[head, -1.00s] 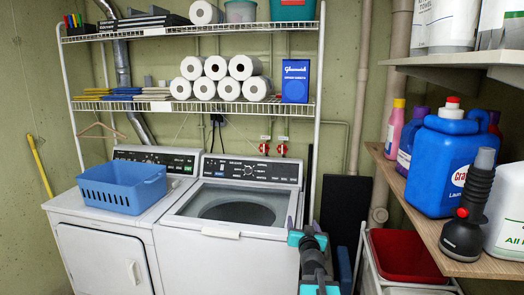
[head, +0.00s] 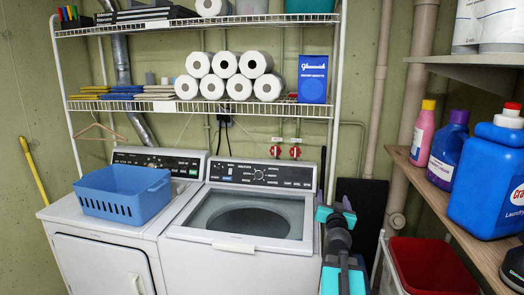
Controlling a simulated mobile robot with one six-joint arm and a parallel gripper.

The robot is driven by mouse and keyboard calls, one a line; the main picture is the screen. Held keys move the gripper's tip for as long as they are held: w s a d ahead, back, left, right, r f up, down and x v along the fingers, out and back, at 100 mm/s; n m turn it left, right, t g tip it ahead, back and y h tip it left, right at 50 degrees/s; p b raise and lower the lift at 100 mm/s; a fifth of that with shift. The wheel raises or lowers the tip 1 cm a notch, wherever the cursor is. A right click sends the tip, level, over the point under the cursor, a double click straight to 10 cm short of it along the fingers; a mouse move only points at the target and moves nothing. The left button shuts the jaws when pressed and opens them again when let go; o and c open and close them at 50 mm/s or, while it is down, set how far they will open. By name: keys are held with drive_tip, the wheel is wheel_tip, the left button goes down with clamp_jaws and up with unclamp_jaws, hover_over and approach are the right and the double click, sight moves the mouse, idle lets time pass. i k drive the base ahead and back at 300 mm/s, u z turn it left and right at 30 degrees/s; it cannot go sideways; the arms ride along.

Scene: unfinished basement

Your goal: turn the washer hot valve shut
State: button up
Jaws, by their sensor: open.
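Two red valve handles (head: 275,151) and (head: 295,152) sit side by side on the wall, just above the right end of the washer's control panel. Each has a small pale tag above it, too small to read, so I cannot tell which is hot. The washer (head: 180,242) is a white top-loader with a dark glass lid. My gripper (head: 337,214) is at the right of the washer, lower than the valves and to their right in the picture. Its teal parts are spread apart, with nothing seen between them. It is not touching either valve.
A wire shelf (head: 240,107) with paper rolls and a blue box (head: 313,79) hangs above the valves. A blue basket (head: 122,194) stands on the dryer (head: 75,215) at left. A wooden shelf (head: 455,215) with bottles and a red bin (head: 432,265) are at right.

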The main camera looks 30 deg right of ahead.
sight(274, 152)
drive_tip(key=z, duration=0.05)
drive_tip(key=i, duration=1.5)
drive_tip(key=z, duration=0.05)
